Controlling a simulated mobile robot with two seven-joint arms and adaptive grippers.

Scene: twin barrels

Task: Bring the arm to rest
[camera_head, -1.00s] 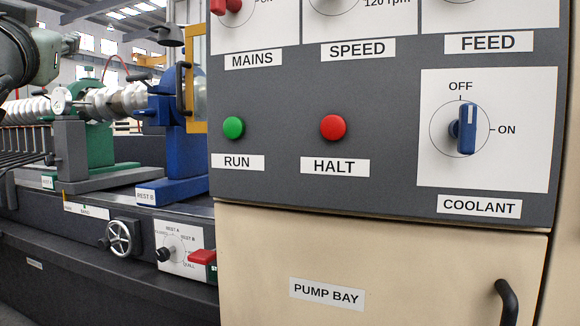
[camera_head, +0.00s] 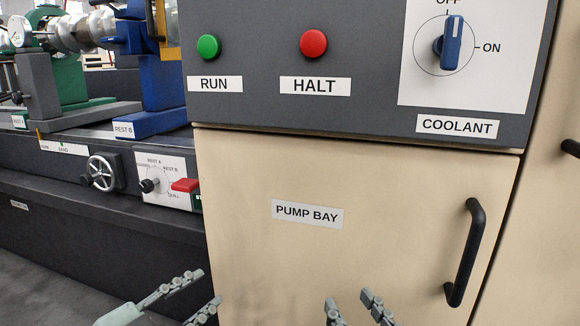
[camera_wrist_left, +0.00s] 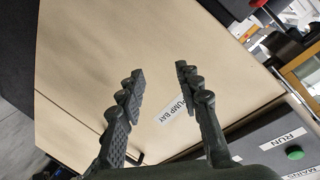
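My left gripper (camera_head: 208,287) is at the bottom of the head view, left of centre, in front of the machine and the cabinet's left edge. Its two fingers are spread apart with nothing between them. The left wrist view shows the same open fingers (camera_wrist_left: 160,71) with the pump bay door (camera_wrist_left: 90,60) beyond them. My right gripper (camera_head: 348,297) is at the bottom centre of the head view, in front of the pump bay door (camera_head: 250,260). Its fingertips are apart and empty; its lower part is cut off by the picture's edge.
The control panel above the door carries a green RUN button (camera_head: 208,47), a red HALT button (camera_head: 313,43) and a blue COOLANT knob (camera_head: 452,45) pointing at OFF. A black door handle (camera_head: 466,250) sticks out at the right. A handwheel (camera_head: 102,172) and red button (camera_head: 185,185) are left.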

